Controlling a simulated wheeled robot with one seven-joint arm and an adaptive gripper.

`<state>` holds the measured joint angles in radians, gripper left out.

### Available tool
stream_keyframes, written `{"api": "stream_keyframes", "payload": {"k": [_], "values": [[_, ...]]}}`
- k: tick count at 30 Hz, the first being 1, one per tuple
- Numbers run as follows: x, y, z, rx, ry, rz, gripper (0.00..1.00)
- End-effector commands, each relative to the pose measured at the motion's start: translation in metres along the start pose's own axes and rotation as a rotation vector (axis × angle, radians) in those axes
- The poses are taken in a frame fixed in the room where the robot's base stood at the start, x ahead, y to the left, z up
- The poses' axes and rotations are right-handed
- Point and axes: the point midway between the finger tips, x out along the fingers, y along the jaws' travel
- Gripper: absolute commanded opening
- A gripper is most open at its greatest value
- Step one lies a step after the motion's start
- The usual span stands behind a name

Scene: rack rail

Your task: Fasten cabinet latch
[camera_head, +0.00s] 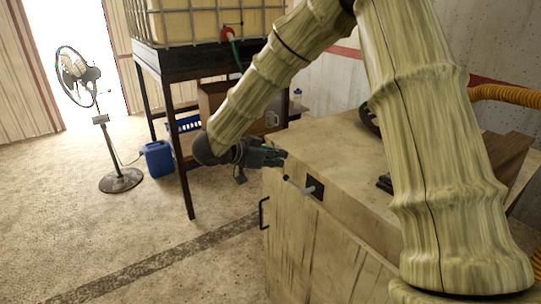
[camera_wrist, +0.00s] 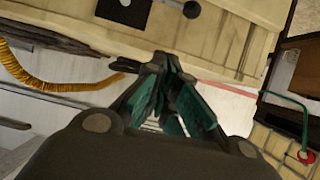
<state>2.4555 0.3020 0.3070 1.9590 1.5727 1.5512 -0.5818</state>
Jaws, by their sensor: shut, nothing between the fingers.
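A wooden cabinet (camera_head: 312,240) stands at lower right in the head view. A pale latch lever (camera_head: 296,186) sticks out near its top edge, beside a dark square plate (camera_head: 314,188). The dark plate also shows at the top of the wrist view (camera_wrist: 125,10), with a dark round knob (camera_wrist: 192,9) to its right. My gripper (camera_head: 280,158) is beside the cabinet's top left corner, above and left of the lever and apart from it. In the wrist view its green-padded fingers (camera_wrist: 166,68) converge, shut and empty. The inside of the cabinet is hidden.
A dark bar handle (camera_head: 263,213) is on the cabinet front. A dark table (camera_head: 190,60) bears a caged tank (camera_head: 205,22), with a blue canister (camera_head: 159,160) below. A fan (camera_head: 121,180) stands far left. The floor left of the cabinet is clear.

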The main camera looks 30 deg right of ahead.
Motion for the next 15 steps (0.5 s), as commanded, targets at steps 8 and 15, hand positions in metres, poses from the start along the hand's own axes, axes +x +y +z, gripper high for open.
{"api": "stream_keyframes", "payload": {"k": [8, 15], "values": [[0.046, 0.001, -0.003, 0.0, -0.001, 0.004, 0.0], [0.059, 0.001, 0.018, -0.003, -0.001, 0.001, 0.0]]}}
